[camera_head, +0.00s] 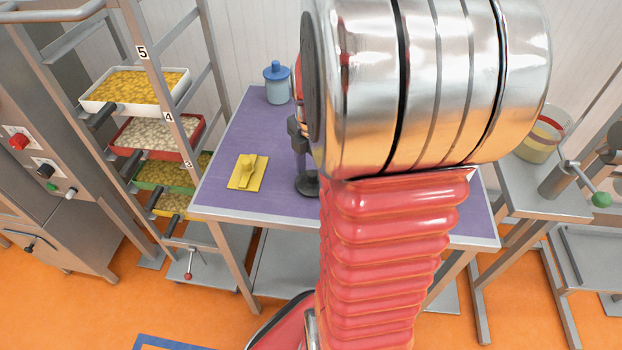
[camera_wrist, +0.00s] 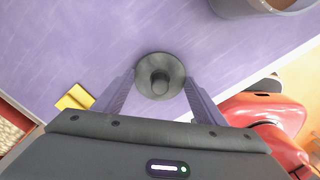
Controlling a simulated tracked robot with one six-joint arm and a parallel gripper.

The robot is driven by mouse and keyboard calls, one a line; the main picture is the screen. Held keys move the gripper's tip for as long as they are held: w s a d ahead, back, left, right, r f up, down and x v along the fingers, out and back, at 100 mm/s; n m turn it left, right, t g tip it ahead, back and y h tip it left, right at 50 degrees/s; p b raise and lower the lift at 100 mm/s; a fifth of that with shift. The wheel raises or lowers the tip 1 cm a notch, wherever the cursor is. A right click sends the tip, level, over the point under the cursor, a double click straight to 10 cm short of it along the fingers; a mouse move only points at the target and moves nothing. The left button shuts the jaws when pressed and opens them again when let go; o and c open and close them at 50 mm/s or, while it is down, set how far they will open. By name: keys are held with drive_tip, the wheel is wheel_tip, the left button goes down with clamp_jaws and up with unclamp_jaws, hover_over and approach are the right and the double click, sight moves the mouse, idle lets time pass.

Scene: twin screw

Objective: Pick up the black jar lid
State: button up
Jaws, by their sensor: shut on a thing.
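The black jar lid (camera_wrist: 160,84) is a round dark disc with a knob in its middle. In the wrist view it sits between the two fingers of my gripper (camera_wrist: 160,88), which are shut on it. In the head view the lid (camera_head: 308,187) shows at the lower end of my gripper (camera_head: 300,160), partly hidden by my arm. It is over the purple table top (camera_head: 225,200); I cannot tell whether it touches the surface.
A blue lidded jar (camera_head: 277,88) stands at the table's back. A rack of food trays (camera_head: 130,102) stands left of the table. A grey container (camera_wrist: 232,8) shows in the wrist view. My arm hides the table's right part.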

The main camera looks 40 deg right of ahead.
wheel_tip(320, 180, up, 10)
idle(0.6)
drive_tip(key=shift+s, duration=0.1)
idle(0.3)
